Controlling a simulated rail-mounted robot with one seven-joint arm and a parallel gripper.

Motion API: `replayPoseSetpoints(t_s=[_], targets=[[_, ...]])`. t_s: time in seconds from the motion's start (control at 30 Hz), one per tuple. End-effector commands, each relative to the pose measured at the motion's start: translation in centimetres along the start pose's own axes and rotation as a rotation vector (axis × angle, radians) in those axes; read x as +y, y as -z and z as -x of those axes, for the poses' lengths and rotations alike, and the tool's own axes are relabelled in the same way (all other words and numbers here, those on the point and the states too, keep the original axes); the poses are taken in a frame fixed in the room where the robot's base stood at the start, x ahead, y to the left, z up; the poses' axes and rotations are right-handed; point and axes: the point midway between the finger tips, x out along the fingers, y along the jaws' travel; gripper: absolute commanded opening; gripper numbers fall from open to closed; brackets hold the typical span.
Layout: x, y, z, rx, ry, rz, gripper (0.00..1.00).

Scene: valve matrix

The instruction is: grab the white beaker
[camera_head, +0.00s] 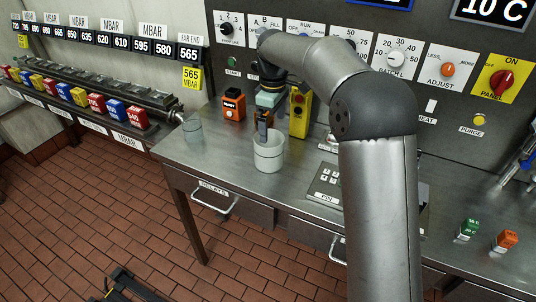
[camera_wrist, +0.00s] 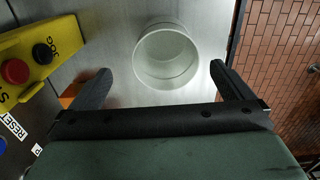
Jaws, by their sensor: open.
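The white beaker (camera_head: 268,155) stands upright on the steel bench near its front edge. In the wrist view the white beaker (camera_wrist: 167,58) shows from above, open and apparently empty. My gripper (camera_head: 263,125) is over the beaker in the head view, pointing down. In the wrist view my gripper (camera_wrist: 160,78) is open and empty, with one dark finger to the left and one to the right of the beaker's outline. The beaker lies beyond the fingertips; I cannot tell the exact height gap.
A clear glass (camera_head: 193,131) stands at the bench's left end. An orange box (camera_head: 234,105) and a yellow button box (camera_head: 299,115) stand behind the beaker; the yellow box (camera_wrist: 32,60) is left in the wrist view. A keypad (camera_head: 328,182) lies to the right.

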Motion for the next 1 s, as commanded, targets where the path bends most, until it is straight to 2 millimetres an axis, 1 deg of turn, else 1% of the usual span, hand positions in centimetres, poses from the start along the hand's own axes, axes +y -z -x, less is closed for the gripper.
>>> replayPoseSetpoints(t_s=[0.03, 0.1, 0.2, 0.37, 0.57, 0.6, 0.7, 0.8, 0.97, 1.0], targets=[[-0.1, -0.1, -1.0, -0.003, 0.003, 0.000, 1.00], [-0.1, 0.0, -2.1, -0.002, 0.002, 0.000, 1.00], [0.0, 0.0, -3.1, -0.001, 0.001, -0.001, 1.00], [-0.1, 0.1, -4.0, -0.001, 0.001, -0.001, 1.00], [-0.8, 0.8, -6.7, -0.002, 0.002, 0.000, 1.00], [-0.7, 0.8, -7.4, -0.002, 0.002, -0.001, 1.00], [-0.7, 0.8, -8.4, -0.001, 0.000, -0.002, 1.00], [-0.7, 0.8, -8.8, 0.000, 0.000, -0.002, 1.00], [-0.7, 0.8, -8.8, 0.000, -0.001, -0.002, 1.00], [-0.7, 0.8, -8.8, 0.000, -0.001, -0.002, 0.94]])
